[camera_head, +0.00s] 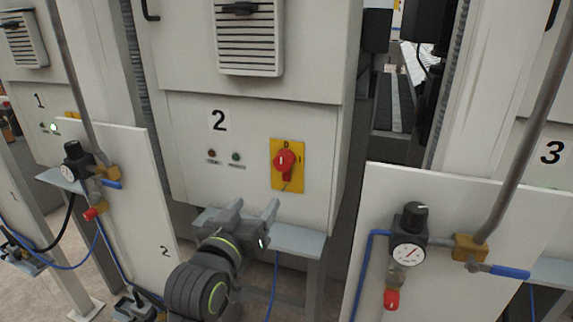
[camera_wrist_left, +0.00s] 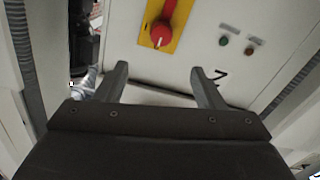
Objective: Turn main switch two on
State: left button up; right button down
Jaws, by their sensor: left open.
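Main switch two is a red rotary knob (camera_head: 286,162) on a yellow plate (camera_head: 288,183), on the cabinet front marked 2 (camera_head: 219,121). My right gripper does not show.
Two indicator lamps (camera_head: 224,156) sit left of the switch; both look unlit. A grey ledge (camera_head: 290,237) runs under the cabinet. Panels with a pressure gauge (camera_head: 408,253) and blue-handled valve (camera_head: 497,271) stand at right, and a similar gauge (camera_head: 69,172) at left.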

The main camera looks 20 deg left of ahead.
aim_at(282, 166)
pick_arm(q)
jog(key=w+p, duration=0.3)
jog(key=w, duration=1.2)
jog(key=shift+w+d, duration=0.1)
jog(key=shift+w, duration=0.95)
jog(key=shift+c, duration=0.4)
jog(key=c, duration=0.9)
